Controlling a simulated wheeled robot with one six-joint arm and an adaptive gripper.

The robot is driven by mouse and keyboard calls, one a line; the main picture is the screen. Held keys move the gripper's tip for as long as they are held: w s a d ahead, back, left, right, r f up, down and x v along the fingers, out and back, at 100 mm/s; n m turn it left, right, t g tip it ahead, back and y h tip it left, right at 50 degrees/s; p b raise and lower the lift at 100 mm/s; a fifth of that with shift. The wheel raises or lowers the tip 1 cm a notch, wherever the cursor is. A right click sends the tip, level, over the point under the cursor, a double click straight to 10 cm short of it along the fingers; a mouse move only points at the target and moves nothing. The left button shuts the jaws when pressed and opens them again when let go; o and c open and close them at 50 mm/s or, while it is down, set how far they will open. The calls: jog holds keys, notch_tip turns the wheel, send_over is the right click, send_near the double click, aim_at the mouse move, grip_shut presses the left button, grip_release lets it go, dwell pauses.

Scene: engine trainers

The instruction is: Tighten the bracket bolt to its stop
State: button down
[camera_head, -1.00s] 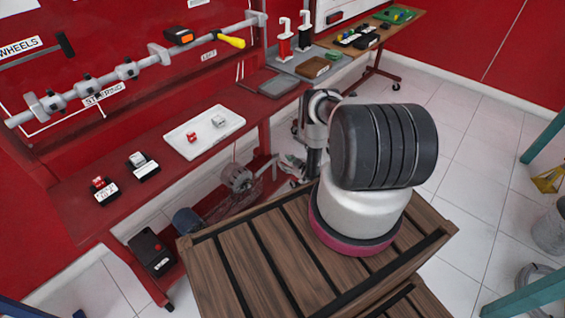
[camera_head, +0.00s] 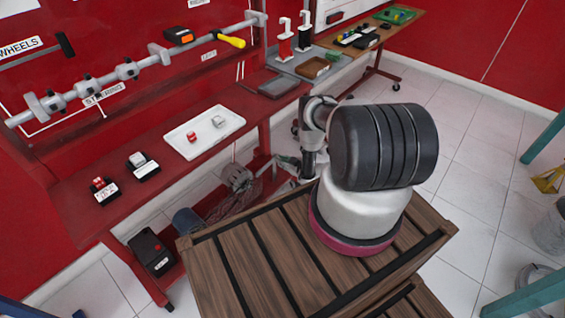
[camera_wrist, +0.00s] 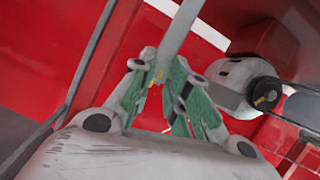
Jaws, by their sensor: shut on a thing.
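In the wrist view, my gripper (camera_wrist: 158,80) has its green-lined fingers closed on a small yellowish bolt (camera_wrist: 155,77). The fingers hide most of the bolt, so its depth cannot be told. A grey bracket bar (camera_wrist: 180,30) runs up from right behind the fingertips. A round grey alternator-like unit (camera_wrist: 232,75) with a dark pulley is to the right. In the head view, this unit (camera_head: 236,178) sits low under the red bench, and my gripper (camera_head: 285,162) is to its right, small and partly hidden.
The red bench (camera_head: 100,215) overhangs the work spot and carries a white tray (camera_head: 203,132) and small labelled parts. A wooden slatted surface (camera_head: 240,270) lies in front. Red panels surround the gripper closely in the wrist view.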

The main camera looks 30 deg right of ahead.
jog(key=shift+d+m+g+y, duration=0.1)
jog(key=shift+m+g+y, duration=0.3)
jog(key=shift+m, duration=0.6)
jog(key=c, duration=1.4)
grip_release()
jog(key=v, duration=1.2)
jog(key=shift+d+f, duration=0.1)
